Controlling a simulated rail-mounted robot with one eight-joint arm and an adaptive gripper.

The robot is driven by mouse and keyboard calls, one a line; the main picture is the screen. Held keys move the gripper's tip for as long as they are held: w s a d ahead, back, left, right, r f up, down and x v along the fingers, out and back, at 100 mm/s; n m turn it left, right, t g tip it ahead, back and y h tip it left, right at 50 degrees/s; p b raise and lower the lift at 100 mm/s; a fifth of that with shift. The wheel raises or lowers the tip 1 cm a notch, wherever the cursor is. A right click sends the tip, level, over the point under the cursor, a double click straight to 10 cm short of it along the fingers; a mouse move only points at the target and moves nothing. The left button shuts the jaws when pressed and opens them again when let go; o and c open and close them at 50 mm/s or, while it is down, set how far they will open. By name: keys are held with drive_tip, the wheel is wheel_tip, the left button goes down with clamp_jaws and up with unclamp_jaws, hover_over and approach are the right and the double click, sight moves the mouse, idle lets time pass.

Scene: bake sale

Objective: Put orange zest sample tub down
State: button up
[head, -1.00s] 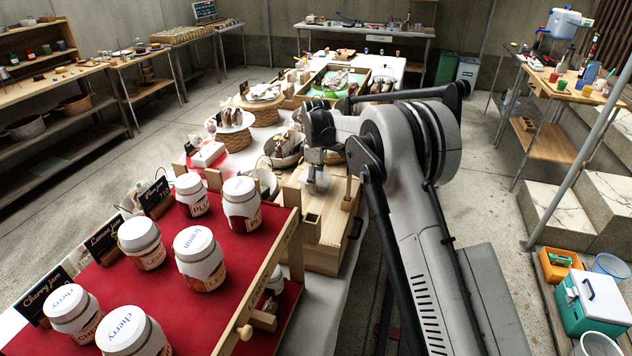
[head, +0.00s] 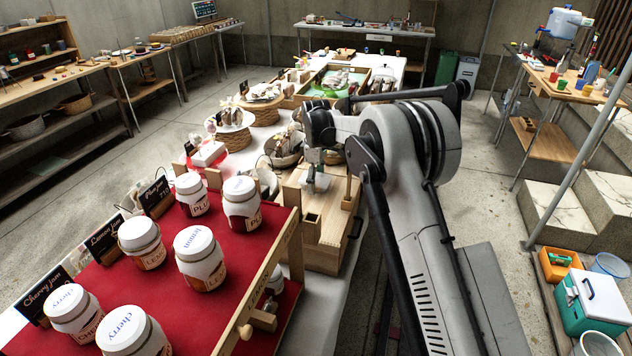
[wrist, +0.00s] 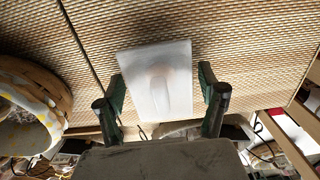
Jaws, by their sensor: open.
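The orange zest sample tub, a pale translucent tub (wrist: 158,62) with a squarish face, shows in the wrist view against a tan ribbed surface (wrist: 240,45). My gripper (wrist: 163,88) is open, with one dark green finger on each side of the tub's lower part. Thin gaps show between fingers and tub, clearest on the right. In the head view my gripper (head: 315,172) is low over the light wooden box (head: 325,232); the tub is too small there to make out well. Whether the tub's base rests fully on the surface is hidden.
A round basket (wrist: 45,95) with a yellow-dotted cloth lies left of the tub in the wrist view. In the head view, a red-covered stand (head: 225,275) with several white-lidded jars is in front, and baskets (head: 283,150) stand behind my gripper.

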wheel_tip(320, 180, up, 12)
drive_tip(key=shift+f, duration=0.1)
drive_tip(key=shift+s+d+r, duration=0.1)
drive_tip(key=shift+r, duration=0.1)
drive_tip(key=s+d+r+m+t, duration=0.3)
drive_tip(key=s+d+r+m, duration=0.2)
drive_tip(key=s+d+r, duration=0.85)
drive_tip(key=s+d+r+m+t, duration=0.1)
drive_tip(key=s+d+r+m, duration=0.1)
drive_tip(key=s, duration=0.5)
drive_tip(key=s+d+r+m, duration=0.2)
drive_tip(key=s+d, duration=0.1)
drive_tip(key=s, duration=0.5)
drive_tip(key=s+d+f+m+t, duration=0.1)
drive_tip(key=s+d+f+m, duration=0.1)
drive_tip(key=s, duration=0.4)
drive_tip(key=s+d+f+m+t, duration=0.1)
drive_tip(key=s+d+f+m, duration=0.1)
drive_tip(key=s+f, duration=0.2)
drive_tip(key=s+d+f+m+t, duration=0.1)
drive_tip(key=s+d+f+m, duration=0.1)
drive_tip(key=s, duration=0.8)
drive_tip(key=shift+s+f, duration=0.2)
drive_tip(key=shift+f, duration=0.45)
